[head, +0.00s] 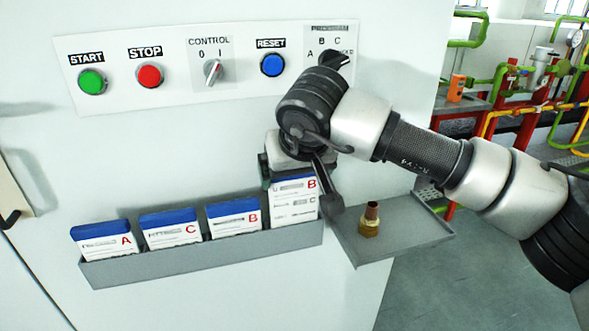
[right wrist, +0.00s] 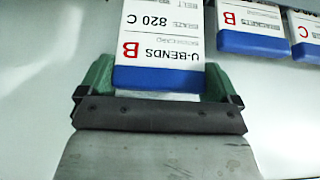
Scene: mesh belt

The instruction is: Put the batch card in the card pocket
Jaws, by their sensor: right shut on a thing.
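The batch card (head: 293,204) is white with a blue edge, a red B and a C line. My right gripper (head: 291,174) is shut on its blue top edge, and the card hangs upright. In the right wrist view the card (right wrist: 158,40) sits between the green fingers and reads "U-BENDS B, BRAZE 820 C". The grey card pocket (head: 205,259) is a long trough on the panel. The held card is at its right end, with its lower edge at the pocket's front rim. I cannot tell how deep it sits. My left gripper is not in view.
Other cards A (head: 104,238), C (head: 171,228) and B (head: 234,217) stand in the pocket, left of the held card. A grey shelf (head: 420,236) with a brass fitting (head: 370,220) is at right. Start, stop and reset buttons and a control switch (head: 213,72) are above.

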